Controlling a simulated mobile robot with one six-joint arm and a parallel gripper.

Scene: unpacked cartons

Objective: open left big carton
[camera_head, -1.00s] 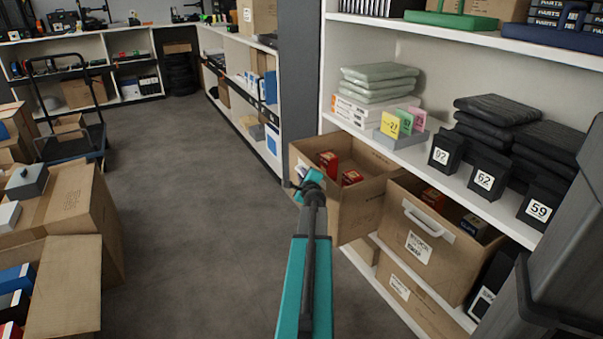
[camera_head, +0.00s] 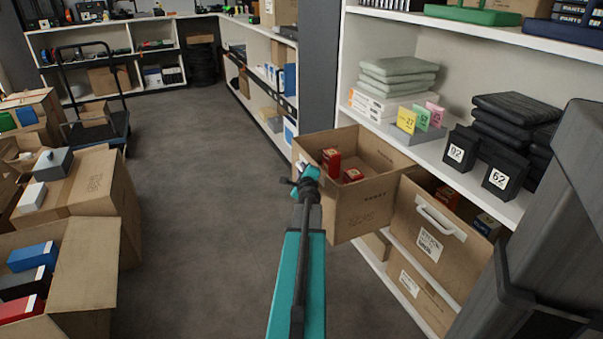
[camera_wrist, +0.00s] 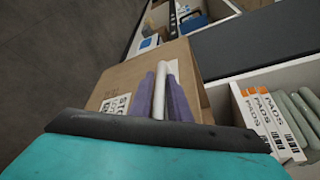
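The left big carton (camera_head: 360,209) is brown and open-topped, with red boxes inside. In the head view it juts out of the lower shelf, well forward of the carton to its right. My gripper (camera_head: 308,175) is at its aisle-facing front. In the wrist view, the carton's front (camera_wrist: 120,80) carries a white label and a white handle (camera_wrist: 160,88). The purple fingers of my gripper (camera_wrist: 162,98) lie on both sides of this handle and look closed on it. My wrist hides part of the front.
A second handled carton (camera_head: 441,230) sits to the right on the shelf, with another carton (camera_head: 420,291) below. Open cartons (camera_head: 85,255) stand at the left. The grey floor (camera_head: 195,190) between is clear. A trolley (camera_head: 93,130) stands farther back.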

